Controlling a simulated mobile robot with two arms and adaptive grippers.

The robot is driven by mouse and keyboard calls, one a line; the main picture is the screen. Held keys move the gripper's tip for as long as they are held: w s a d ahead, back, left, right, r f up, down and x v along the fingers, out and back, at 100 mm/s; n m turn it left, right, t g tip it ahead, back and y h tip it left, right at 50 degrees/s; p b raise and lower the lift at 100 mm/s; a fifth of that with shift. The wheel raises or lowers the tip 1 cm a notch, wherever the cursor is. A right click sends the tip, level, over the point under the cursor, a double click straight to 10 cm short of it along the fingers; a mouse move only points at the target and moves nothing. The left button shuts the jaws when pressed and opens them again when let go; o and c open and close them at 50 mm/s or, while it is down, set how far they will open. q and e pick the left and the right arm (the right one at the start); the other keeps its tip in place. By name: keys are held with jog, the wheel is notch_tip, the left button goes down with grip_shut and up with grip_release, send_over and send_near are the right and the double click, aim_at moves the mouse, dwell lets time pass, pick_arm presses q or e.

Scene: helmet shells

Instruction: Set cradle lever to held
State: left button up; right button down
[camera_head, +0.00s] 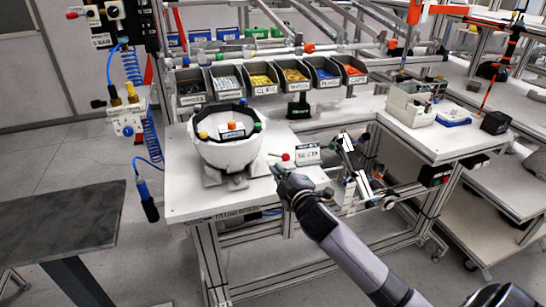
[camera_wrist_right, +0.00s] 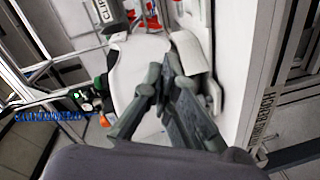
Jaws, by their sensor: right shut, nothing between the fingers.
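The cradle (camera_head: 238,183) stands on the white bench and bears an upturned white helmet shell (camera_head: 225,153). A lever with a red ball knob (camera_head: 285,157) sits just right of the shell, its thin rod running left towards the cradle. My right gripper (camera_head: 279,171) is just in front of and below the knob in the head view. It is shut and empty; I cannot tell whether it touches the lever. In the wrist view the closed fingers (camera_wrist_right: 165,72) lie in front of a white surface, and the lever is not clearly seen. My left gripper is not in view.
A small label sign (camera_head: 307,154) stands right of the knob. Several part bins (camera_head: 264,91) line the back of the bench. A blue coiled hose (camera_head: 153,135) hangs at the left. The front left bench corner is clear.

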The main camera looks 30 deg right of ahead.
aim_at(287, 155)
jog(key=p+x, duration=0.1)
jog(key=x, duration=0.7)
jog(key=shift+w, duration=0.25)
jog(key=d, duration=0.1)
jog(key=d+f+p, duration=0.1)
jog(key=d, duration=0.1)
jog(key=shift+f, duration=0.3)
jog(key=shift+d+f, duration=0.2)
jog(key=shift+d, duration=0.15)
jog(key=shift+w+d+p, duration=0.15)
jog(key=shift+d+p, duration=0.2)
jog(key=shift+d, duration=1.15)
